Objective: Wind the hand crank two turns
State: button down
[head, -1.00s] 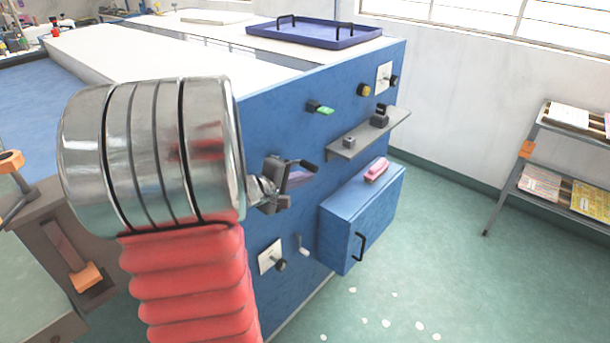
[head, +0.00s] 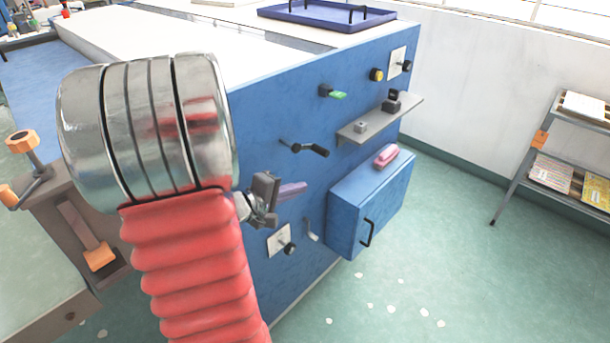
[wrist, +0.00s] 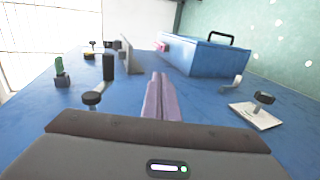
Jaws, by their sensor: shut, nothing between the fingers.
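The hand crank (head: 312,149) is on the blue panel, with a dark hub at its left and a black grip at its right end in the head view. In the wrist view the crank's black grip (wrist: 109,67) stands up left of the fingers, and its round hub is nearer. My gripper (head: 300,187) has purple fingers and is below the crank in the head view, apart from it. In the wrist view my fingers (wrist: 158,78) are shut together with nothing between them.
A blue box (head: 345,215) with a black handle juts from the panel at the right. A small shelf (head: 385,120) is above it. A white plate with a black knob (head: 289,249) and a pale lever (head: 311,232) are below my gripper. An orange-knobbed fixture (head: 22,141) stands left.

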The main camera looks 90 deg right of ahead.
jog(key=shift+w+a+f, duration=0.7)
jog(key=shift+a+f, duration=0.05)
jog(key=shift+a, duration=0.15)
jog(key=shift+w+a+f, duration=0.7)
jog(key=shift+a, duration=0.2)
jog(key=w+a+r+n+t+y, duration=0.1)
jog(key=w+a+r+t+y, duration=0.2)
jog(key=w+a, duration=0.85)
jog(key=w+a+r+n+t+y, duration=0.25)
jog(key=w+a+t, duration=0.25)
jog(key=w+a, duration=0.65)
jog(key=w+a+r+n+t+y, duration=0.1)
jog(key=a+r+n+t+y, duration=0.1)
jog(key=a, duration=0.9)
jog(key=w+a+r+n+t+y, duration=0.2)
jog(key=a+r+t+y, duration=0.1)
jog(key=a, duration=0.9)
notch_tip(320, 180, up, 2)
jog(key=shift+w+a+r+t, duration=0.15)
jog(key=shift+a+r+t, duration=0.1)
jog(key=shift+t, duration=0.45)
jog(key=c, duration=2.5)
grip_release()
